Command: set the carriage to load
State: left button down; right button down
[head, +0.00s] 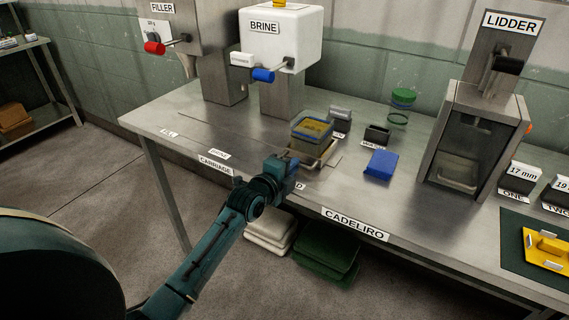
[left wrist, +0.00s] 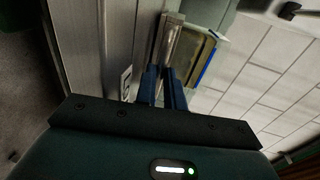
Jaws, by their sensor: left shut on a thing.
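The metal carriage (head: 325,160) stands on the steel bench, right of the brine column, and carries a clear tub (head: 312,131) with a blue rim and yellowish contents. My left gripper (head: 292,166) is at the carriage's near left side. In the left wrist view, the blue fingers (left wrist: 163,88) are shut on a metal part of the carriage (left wrist: 171,48), with the tub beyond. A bench label (head: 299,186) by the gripper is mostly hidden; only a final D shows. My right gripper is out of view.
The filler (head: 207,50) and brine (head: 281,40) units stand left; the lidder (head: 470,145) stands right. Bench left of the carriage is mostly clear.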

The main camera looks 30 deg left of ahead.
pick_arm(q)
jog(key=shift+s+d+f, duration=0.15)
jog(key=shift+d, duration=0.85)
jog(key=shift+d, duration=0.1)
jog(key=c, duration=1.8)
grip_release()
jog(key=shift+o, duration=0.2)
jog(key=shift+s, duration=0.3)
jog(key=v, duration=1.2)
jog(key=shift+s+r, duration=0.3)
